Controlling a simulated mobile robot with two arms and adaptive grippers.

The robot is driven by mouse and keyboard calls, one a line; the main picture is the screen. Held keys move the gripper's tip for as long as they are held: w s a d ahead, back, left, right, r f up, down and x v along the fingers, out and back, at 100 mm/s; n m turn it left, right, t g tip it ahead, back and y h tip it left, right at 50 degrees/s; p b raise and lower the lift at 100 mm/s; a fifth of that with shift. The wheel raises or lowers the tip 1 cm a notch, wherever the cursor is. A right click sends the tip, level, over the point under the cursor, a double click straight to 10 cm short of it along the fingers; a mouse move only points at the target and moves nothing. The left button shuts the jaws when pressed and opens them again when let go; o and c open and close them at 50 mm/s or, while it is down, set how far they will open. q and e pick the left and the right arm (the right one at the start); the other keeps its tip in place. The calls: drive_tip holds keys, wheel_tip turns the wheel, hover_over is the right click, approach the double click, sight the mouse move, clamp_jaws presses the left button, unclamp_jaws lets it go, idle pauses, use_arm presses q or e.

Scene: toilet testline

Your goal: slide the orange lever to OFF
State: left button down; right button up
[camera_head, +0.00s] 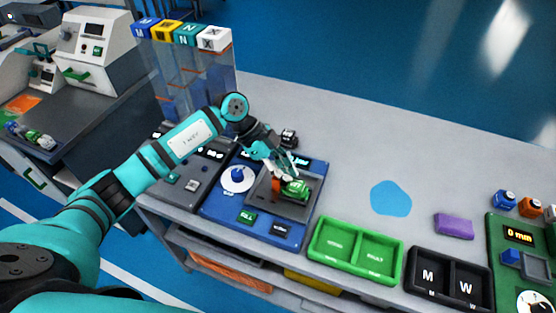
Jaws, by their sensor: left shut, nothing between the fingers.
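The orange lever (276,184) shows as a small orange patch in the grey recess (298,207) of the blue panel (225,221). My left gripper (287,178) is shut and empty. Its fingertips are down over the recess, close to the orange patch and a green part (296,189). I cannot tell whether they touch the lever. The gripper hides part of the lever and the recess. The lever's OFF marking is too small to read. My right gripper is not in view.
A blue dial (237,174) sits left of the recess. A green two-part tray (355,252) and a black tray marked M and W (449,279) stand to the right. A purple block (454,225) lies behind them. The tabletop behind the panel is mostly clear.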

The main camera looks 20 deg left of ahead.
use_arm(q)
drive_tip(key=shift+d+f, duration=0.1)
drive_tip(key=shift+f, duration=0.05)
drive_tip(key=shift+a+p, duration=0.4)
drive_tip(key=shift+a, duration=1.3)
drive_tip(key=p+v, duration=0.6)
drive_tip(key=v, duration=0.4)
drive_tip(key=shift+p, duration=0.35)
